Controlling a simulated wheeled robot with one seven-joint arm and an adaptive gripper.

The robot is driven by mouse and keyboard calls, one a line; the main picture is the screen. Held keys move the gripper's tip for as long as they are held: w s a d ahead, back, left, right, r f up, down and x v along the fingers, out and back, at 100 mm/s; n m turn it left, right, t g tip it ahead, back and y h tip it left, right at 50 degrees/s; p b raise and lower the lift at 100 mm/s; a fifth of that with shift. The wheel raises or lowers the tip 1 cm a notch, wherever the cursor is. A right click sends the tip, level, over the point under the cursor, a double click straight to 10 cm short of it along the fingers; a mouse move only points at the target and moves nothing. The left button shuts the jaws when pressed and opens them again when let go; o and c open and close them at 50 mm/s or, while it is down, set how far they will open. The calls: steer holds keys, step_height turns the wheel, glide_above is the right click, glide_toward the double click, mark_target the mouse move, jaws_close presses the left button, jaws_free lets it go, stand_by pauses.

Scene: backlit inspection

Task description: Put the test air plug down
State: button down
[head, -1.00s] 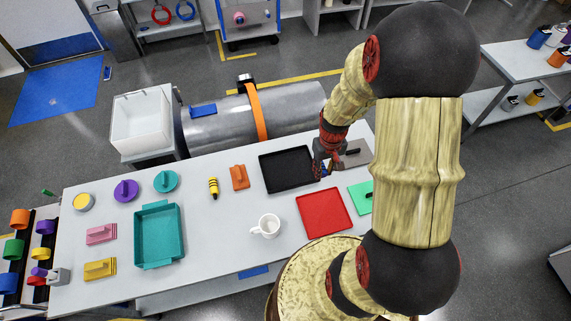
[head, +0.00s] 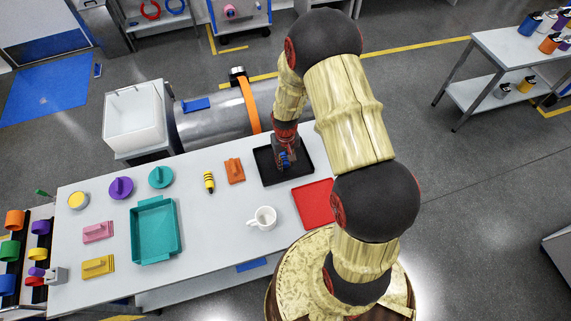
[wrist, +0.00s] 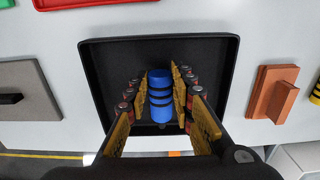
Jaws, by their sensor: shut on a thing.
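The test air plug, a blue cylinder with black bands (wrist: 160,108), is between the fingers of my gripper (wrist: 157,80) in the wrist view. My gripper is shut on it. Behind it lies the black tray (wrist: 105,58), a shallow square tray with a raised rim. In the head view my gripper (head: 284,165) is over the black tray (head: 306,167), with a bit of the blue plug (head: 283,157) showing. I cannot tell whether the plug touches the tray floor. The tray shows nothing else in it.
An orange block with a handle (head: 234,171) and a yellow-black banded plug (head: 209,182) stand left of the tray. A grey block (wrist: 24,92) is on the tray's other side.

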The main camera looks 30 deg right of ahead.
steer(key=shift+f, duration=0.95)
steer(key=shift+f, duration=0.2)
steer(key=c, duration=1.5)
jaws_free()
steer(key=shift+c, duration=0.2)
steer(key=shift+r, duration=0.15)
